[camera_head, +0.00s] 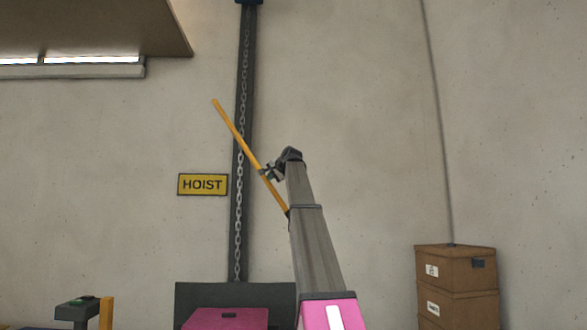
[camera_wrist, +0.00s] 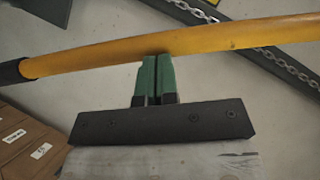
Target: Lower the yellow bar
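The yellow bar (camera_head: 237,135) slants in front of the wall, its upper end at the left and its lower end partly behind my arm. In the wrist view the bar (camera_wrist: 230,38) crosses the top of the picture, with a black sleeve at its left end. My gripper (camera_head: 269,173) is at the bar's lower half. Its green fingers (camera_wrist: 157,60) are together with only a thin line between them. The fingertips meet the bar's lower edge in the picture; the bar does not show between them, and I cannot tell whether they touch it.
A dark vertical rail with a chain (camera_head: 241,120) runs up the wall behind the bar, beside a yellow HOIST sign (camera_head: 202,185). Stacked brown boxes (camera_head: 456,280) stand at the right. A dark panel (camera_head: 190,298) and a grey stand with a green top (camera_head: 82,301) are low at the left.

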